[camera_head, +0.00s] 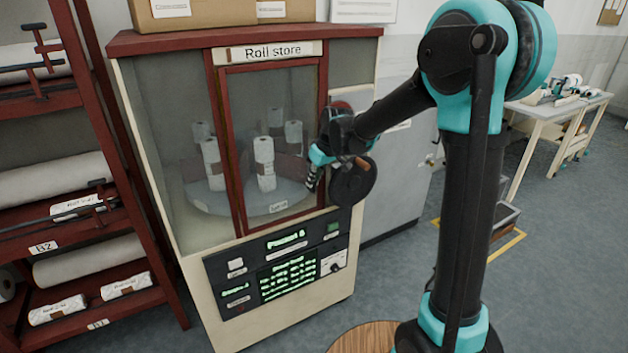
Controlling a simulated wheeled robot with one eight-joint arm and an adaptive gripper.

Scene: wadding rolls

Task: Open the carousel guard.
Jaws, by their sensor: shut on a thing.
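The carousel guard (243,140) is a clear door in a red frame on the front of the cabinet labelled "Roll store". It looks closed, or nearly so, in its opening. Behind it, several white rolls (264,152) stand upright on a round grey carousel (228,201). My gripper (312,178) is at the guard's right edge, about mid-height, with its fingers shut on the guard's handle. The handle itself is hidden by the fingers and wrist.
Below the guard is a dark control panel (276,268) with green text and buttons. A red rack (72,222) with large rolls stands close on the left. A grey cabinet (395,190) stands behind my arm. Open floor (560,270) lies to the right.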

